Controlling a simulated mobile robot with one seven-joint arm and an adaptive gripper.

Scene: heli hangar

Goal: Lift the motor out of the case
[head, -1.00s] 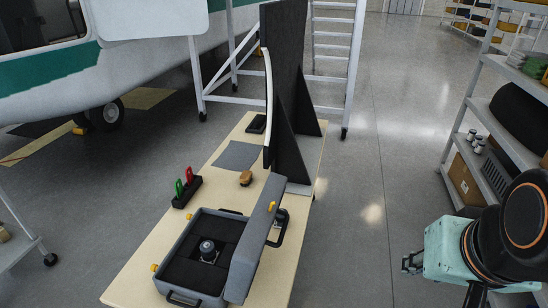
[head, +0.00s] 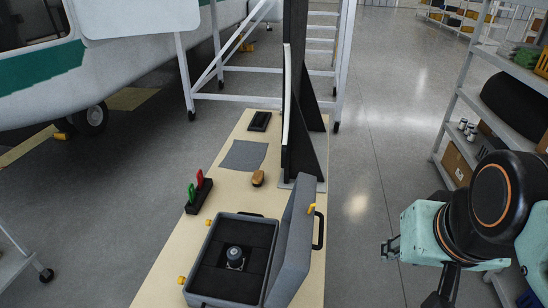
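The motor (head: 235,257), a small dark cylinder with a light square base, stands upright in the dark foam of the open grey case (head: 202,268). The case sits at the near end of a long wooden table (head: 172,255). Its grey lid (head: 291,255) is raised on the right side, with a black handle and yellow latches. My gripper (head: 384,250) is to the right of the table, over the floor and well apart from the case and motor. It is small and partly hidden in this view, so I cannot tell its finger opening.
On the table are a black holder with red and green tools (head: 199,193), a brown-topped brush (head: 258,178), a grey mat (head: 243,155) and a tall black panel (head: 296,90). A shelf unit (head: 457,120) stands at right. Floor between is clear.

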